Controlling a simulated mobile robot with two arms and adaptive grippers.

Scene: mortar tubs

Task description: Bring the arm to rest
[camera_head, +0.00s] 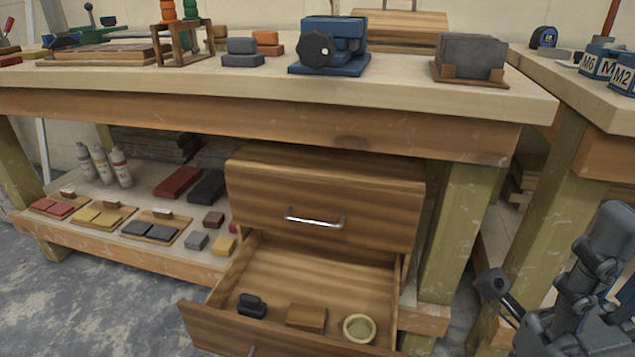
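My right arm (602,245) shows at the lower right edge, in front of the bench's right legs. Its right gripper (515,305) is partly cut off by the frame, and I cannot tell how far its fingers are apart. Nothing is visibly held in it. It is to the right of the open drawer and apart from it. My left arm and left gripper are not in view.
The upper drawer (325,190) is shut. The wooden workbench (300,115) carries a blue vise (335,45). A second bench (580,95) stands right. Floor at left is clear.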

